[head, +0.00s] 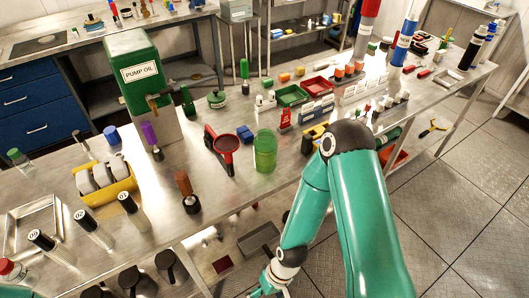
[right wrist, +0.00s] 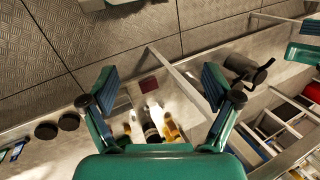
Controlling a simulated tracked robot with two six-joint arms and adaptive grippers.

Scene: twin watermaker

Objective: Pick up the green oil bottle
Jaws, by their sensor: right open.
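A translucent green container (head: 265,150) stands upright near the front edge of the bench in the head view; I cannot tell for sure that it is the oil bottle. No green bottle is clear in that view.
A green pump oil tank (head: 133,72) stands on a metal stand. A yellow holder (head: 104,182) and several capped cylinders stand at left. Several small bottles (right wrist: 152,132) show low in the wrist view, beyond the gripper.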

